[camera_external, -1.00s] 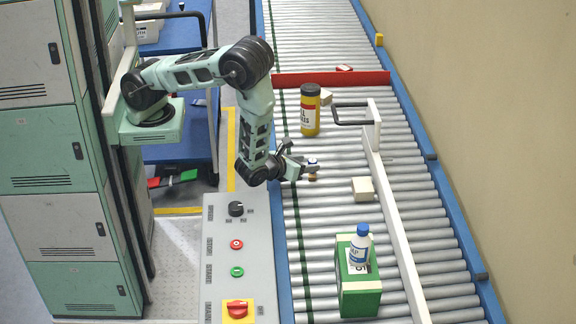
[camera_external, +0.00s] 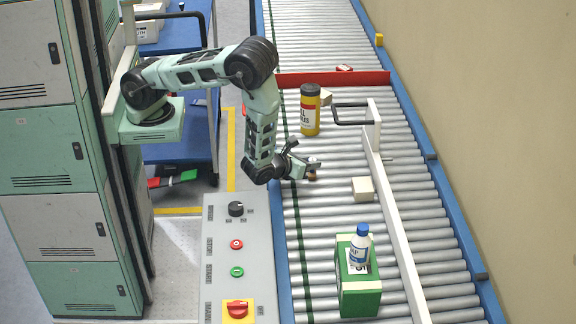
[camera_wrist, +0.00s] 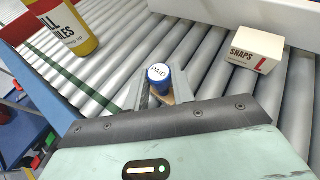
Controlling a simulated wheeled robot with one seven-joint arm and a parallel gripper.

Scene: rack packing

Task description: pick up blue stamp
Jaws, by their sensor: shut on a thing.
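The blue stamp (camera_wrist: 159,76) has a round white top marked "PAID" and a blue rim, with a tan part below it. It stands between the two fingers of my gripper (camera_wrist: 158,98) in the wrist view, and the fingers are shut on it. In the external view my gripper (camera_external: 310,168) is low over the rollers, and the stamp (camera_external: 312,175) shows only as a small tan and white bit at the fingertips. I cannot tell whether its bottom touches the rollers.
A yellow bottle with a dark cap (camera_external: 310,112) stands behind my gripper. A cream "SNAPS" box (camera_external: 362,188) lies to the right, beside a white rail (camera_external: 392,221). A green box (camera_external: 359,300) with a white and blue bottle (camera_external: 360,243) on it is nearer. A red bar (camera_external: 350,79) crosses the conveyor.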

